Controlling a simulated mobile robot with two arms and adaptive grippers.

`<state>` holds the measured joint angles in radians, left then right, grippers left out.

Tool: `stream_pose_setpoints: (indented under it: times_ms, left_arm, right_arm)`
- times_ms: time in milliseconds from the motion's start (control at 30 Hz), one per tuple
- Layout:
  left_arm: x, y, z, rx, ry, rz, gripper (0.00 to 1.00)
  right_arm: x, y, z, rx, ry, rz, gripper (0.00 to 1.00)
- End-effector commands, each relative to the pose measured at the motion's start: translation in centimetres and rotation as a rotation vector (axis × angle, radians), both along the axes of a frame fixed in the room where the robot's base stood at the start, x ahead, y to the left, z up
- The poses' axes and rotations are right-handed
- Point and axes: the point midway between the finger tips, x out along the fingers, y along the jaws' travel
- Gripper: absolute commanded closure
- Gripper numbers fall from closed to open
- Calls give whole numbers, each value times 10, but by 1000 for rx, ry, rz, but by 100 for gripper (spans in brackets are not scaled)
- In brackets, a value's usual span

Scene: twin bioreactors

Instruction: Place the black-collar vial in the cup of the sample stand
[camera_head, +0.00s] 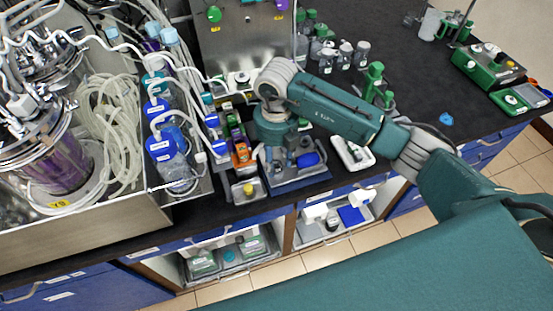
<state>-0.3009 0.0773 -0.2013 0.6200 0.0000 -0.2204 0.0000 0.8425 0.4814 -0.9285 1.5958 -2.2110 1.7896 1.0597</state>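My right arm reaches in from the right, and its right gripper (276,162) points down over the blue tray (297,184) near the bench's front edge. The teal wrist covers much of the gripper, so I cannot tell whether the fingers are open or hold something. Small grey and blue items stand close around the fingertips. I cannot pick out the black-collar vial for certain. I cannot make out the sample stand or its cup either; the arm hides part of this area. My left gripper is not in view.
A metal tray with tubing and blue-capped bottles (167,150) stands at left beside the steel vessels. A small tray with a yellow item (249,189) and a white tray (352,153) flank the blue tray. Small bottles (345,52) stand behind. The dark bench (425,85) is largely clear at right.

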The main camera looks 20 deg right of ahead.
Motion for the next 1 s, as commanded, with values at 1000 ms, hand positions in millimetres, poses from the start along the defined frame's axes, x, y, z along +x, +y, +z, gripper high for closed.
stream_pose_setpoints:
  times_ms: [1000]
  left_arm:
    - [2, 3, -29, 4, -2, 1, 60]
  right_arm:
    - [1, 0, 122, -1, -1, -1, 62]
